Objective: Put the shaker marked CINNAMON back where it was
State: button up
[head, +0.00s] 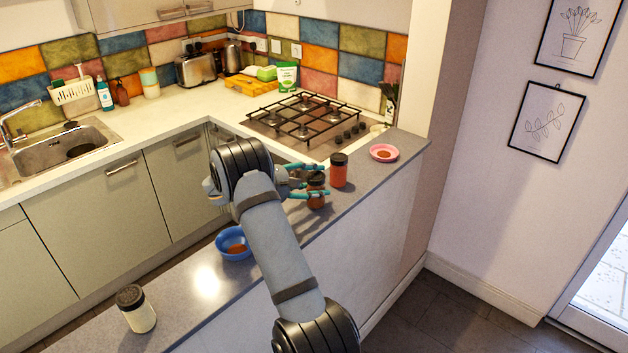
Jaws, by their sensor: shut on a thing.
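My gripper (318,181), with teal fingers, is shut on a dark-lidded shaker (316,201) with reddish-brown contents, over or on the grey counter. I cannot tell whether its base touches the counter. A second dark-lidded shaker (339,174) with orange-red contents stands upright just behind and to the right of it. A third shaker (139,316) with pale contents and a dark lid stands at the near left end of the counter. No label is readable, so I cannot tell which is marked CINNAMON. My arm hides part of the counter.
On the grey counter (207,284), a blue bowl (234,232) with brown powder sits left of my arm. A pink dish (378,157) with brown powder sits at the far right end. The hob (268,127) lies behind. Bare counter separates the pale shaker and blue bowl.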

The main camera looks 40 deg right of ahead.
jog(key=shift+f, duration=0.15)
jog(key=o, duration=1.7)
jog(key=b+v, duration=0.4)
jog(key=v, duration=0.8)
